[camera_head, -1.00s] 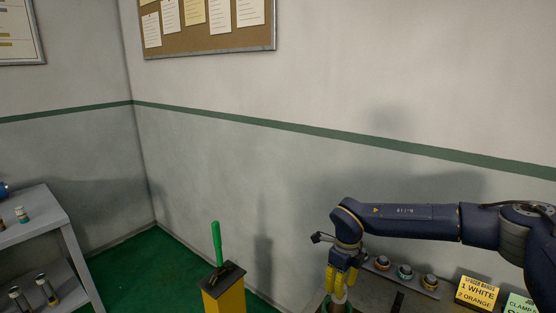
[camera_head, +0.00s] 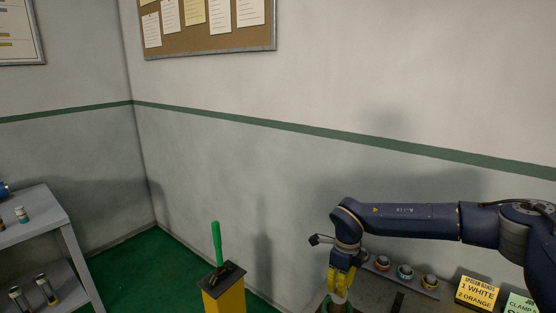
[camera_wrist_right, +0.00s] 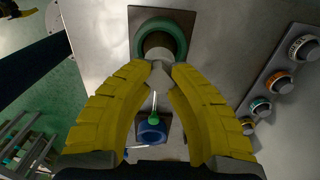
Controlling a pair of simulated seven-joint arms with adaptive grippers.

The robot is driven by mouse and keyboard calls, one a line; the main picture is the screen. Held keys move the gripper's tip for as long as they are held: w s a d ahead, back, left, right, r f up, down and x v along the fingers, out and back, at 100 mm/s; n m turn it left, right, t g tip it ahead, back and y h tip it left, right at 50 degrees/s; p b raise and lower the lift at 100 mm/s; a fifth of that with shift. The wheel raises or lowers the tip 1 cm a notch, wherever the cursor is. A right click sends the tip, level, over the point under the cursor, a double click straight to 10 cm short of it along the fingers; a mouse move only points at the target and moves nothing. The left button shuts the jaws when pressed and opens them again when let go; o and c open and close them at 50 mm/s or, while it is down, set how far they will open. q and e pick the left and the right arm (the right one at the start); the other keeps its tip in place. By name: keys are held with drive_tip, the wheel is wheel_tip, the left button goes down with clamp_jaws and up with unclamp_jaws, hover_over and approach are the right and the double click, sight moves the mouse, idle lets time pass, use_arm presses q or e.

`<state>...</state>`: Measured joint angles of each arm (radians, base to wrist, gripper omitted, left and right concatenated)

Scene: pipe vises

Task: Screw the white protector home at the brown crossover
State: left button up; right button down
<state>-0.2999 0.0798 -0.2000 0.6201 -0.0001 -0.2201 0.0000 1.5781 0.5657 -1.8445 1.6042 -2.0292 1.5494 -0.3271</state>
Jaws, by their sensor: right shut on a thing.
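My right gripper (camera_head: 340,287) points down over the bench, and its yellow fingers also show in the right wrist view (camera_wrist_right: 161,70). The fingertips are closed on the white protector (camera_wrist_right: 160,54), of which only a small pale part shows between them. The protector is at the mouth of the brown crossover (camera_wrist_right: 158,41), which sits inside a green ring. I cannot tell how far the protector is seated in it. A yellow and dark shape in the upper left corner of the wrist view may be my left gripper (camera_wrist_right: 18,12); it is too cut off to read.
A rack (camera_head: 405,273) with several ringed caps stands right of the gripper, close by. A yellow sign (camera_head: 478,293) reads 1 WHITE, 2 ORANGE. A yellow post (camera_head: 224,294) with a green handle (camera_head: 216,243) stands to the left. A grey shelf (camera_head: 40,215) is at far left.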

idle(0.5)
drive_tip(key=m, duration=0.3)
drive_tip(key=shift+m, duration=0.3)
drive_tip(key=m, duration=0.4)
drive_tip(key=c, duration=1.3)
unclamp_jaws()
drive_tip(key=shift+o, duration=0.2)
drive_tip(key=shift+r, duration=0.1)
